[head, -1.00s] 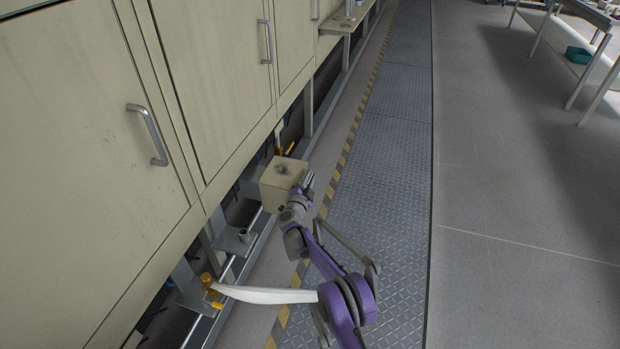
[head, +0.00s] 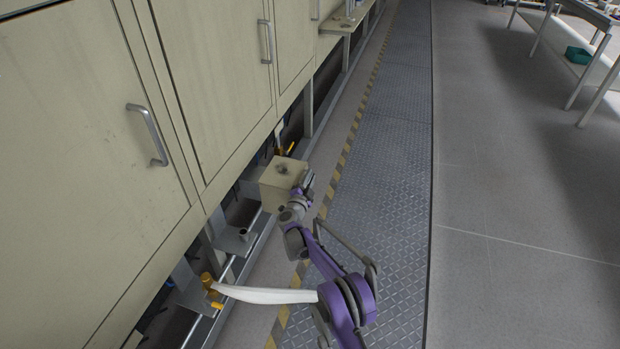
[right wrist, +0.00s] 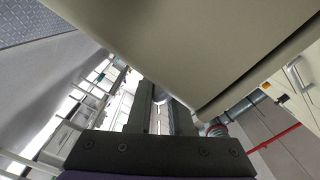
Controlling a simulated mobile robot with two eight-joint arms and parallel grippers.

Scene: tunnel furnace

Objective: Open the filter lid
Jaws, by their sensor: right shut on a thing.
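A beige, box-shaped filter housing (head: 283,184) sits low beside the long cabinet row in the head view, with a dark round fitting on top. Its lid appears to be on the side facing my right gripper, but its edge is too small to make out in the head view. My right gripper (head: 307,184) is at the right side of this box, shut on a part of the lid. In the right wrist view, the large beige surface of the box (right wrist: 215,45) fills the top. There my right gripper's fingers (right wrist: 160,100) have a small rounded grey piece between them. My left gripper is not in view.
Beige cabinet doors (head: 85,150) with metal handles stand along the left. Pipes and yellow fittings (head: 208,281) run low under them. A tread-plate walkway (head: 385,170) with a striped edge lies to the right and is clear. A table stands at the far right.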

